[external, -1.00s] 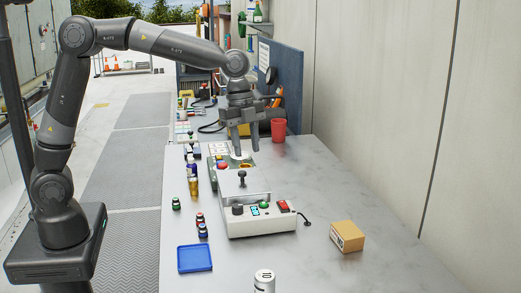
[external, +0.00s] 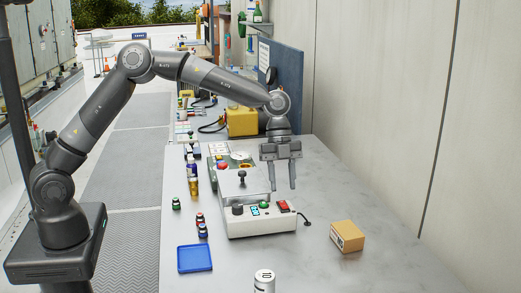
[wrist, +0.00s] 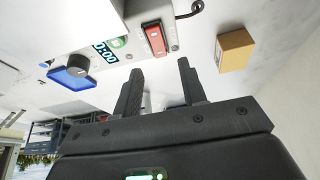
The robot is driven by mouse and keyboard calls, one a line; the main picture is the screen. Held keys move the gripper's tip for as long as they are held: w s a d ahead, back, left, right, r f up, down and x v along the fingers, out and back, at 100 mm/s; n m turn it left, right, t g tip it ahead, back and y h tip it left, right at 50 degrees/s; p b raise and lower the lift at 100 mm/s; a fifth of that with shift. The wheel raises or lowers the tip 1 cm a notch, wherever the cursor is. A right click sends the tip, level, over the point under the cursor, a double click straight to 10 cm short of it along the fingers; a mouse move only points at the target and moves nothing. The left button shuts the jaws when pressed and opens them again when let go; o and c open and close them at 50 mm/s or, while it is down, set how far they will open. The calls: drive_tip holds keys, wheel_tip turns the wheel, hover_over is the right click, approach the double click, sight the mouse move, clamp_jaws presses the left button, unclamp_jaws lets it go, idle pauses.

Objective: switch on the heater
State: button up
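A white heater unit (external: 258,224) stands on the table. Its front panel has a black knob (external: 238,208), a small display (external: 255,210), a green button (external: 264,205) and a red rocker switch (external: 284,206) at the right end. The wrist view shows the red switch (wrist: 155,40) beyond my fingertips, with the display (wrist: 105,52) and knob (wrist: 78,64) to its left. My gripper (external: 283,188) points down, open and empty, above the right end of the unit and apart from the switch. The wrist view also shows a gap between the fingers (wrist: 159,78).
A cardboard box (external: 347,237) lies to the right of the unit. A blue tray (external: 195,258), small bottles (external: 202,230) and a white can (external: 264,280) stand to the left and front. A black cord (external: 305,219) leaves the unit's right side. The table's right side is mostly clear.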

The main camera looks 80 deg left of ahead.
sight(285, 206)
drive_tip(key=shift+x, duration=2.2)
clamp_jaws()
